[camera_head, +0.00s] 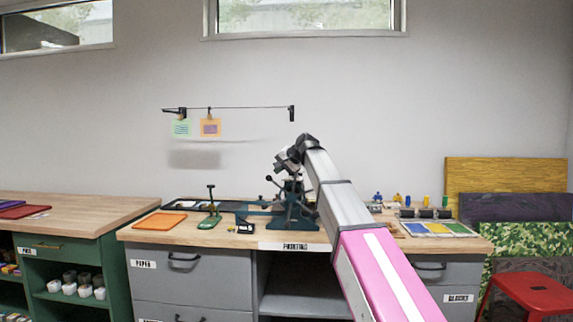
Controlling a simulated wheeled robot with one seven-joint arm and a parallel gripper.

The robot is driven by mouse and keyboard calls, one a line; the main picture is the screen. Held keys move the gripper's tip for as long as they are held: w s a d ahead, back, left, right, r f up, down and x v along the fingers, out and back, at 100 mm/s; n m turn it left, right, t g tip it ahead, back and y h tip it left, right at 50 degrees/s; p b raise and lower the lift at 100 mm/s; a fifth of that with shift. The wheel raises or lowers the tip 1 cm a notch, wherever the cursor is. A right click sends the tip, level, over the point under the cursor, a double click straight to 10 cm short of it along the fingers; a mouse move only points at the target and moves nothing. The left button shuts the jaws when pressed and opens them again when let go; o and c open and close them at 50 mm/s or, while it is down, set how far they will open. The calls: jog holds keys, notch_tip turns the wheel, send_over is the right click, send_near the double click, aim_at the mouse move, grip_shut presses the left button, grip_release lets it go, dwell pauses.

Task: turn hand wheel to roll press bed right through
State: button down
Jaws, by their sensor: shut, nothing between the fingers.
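The dark blue-green press (291,212) stands on the wooden worktop behind the "PRINTING" label. Its flat bed (258,208) reaches out to the left of the frame. A thin bar with a black knob (268,179) sticks out at the press's upper left and looks like part of the hand wheel. The rest of the wheel is hidden or too small to make out. My arm comes in from the lower right and bends down over the press. My gripper (281,167) is shut and empty, close above the press top; I cannot tell whether it touches.
An orange tray (160,221) and a small green press (210,208) stand left on the worktop. Ink trays (437,228) and rollers lie right. A drying line (235,108) with two prints hangs on the wall behind. A red stool (535,292) stands at lower right.

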jog(key=x, duration=0.3)
jog(key=shift+w+a+f, duration=0.1)
jog(key=shift+a+f, duration=0.05)
dwell(0.4)
jog(key=shift+a+f+h, duration=0.6)
jog(key=shift+a+h, duration=0.2)
jog(key=shift+a, duration=0.05)
jog(key=n+h, duration=0.2)
jog(key=h, duration=0.3)
send_over(263, 208)
notch_tip(263, 208, down, 5)
jog(key=f+h, duration=0.1)
jog(key=f, duration=0.1)
jog(key=f+h, duration=0.2)
jog(key=f+n+h, duration=0.1)
jog(key=f+h, duration=0.1)
jog(key=shift+s+a+f, duration=0.2)
jog(key=shift+a+f, duration=0.05)
jog(key=shift+f, duration=0.05)
jog(key=shift+d+f+n+h, duration=0.15)
jog(key=shift+f+n+h, duration=0.15)
jog(key=shift+f+h, duration=0.4)
jog(key=shift+d+f, duration=0.35)
jog(key=shift+f, duration=0.35)
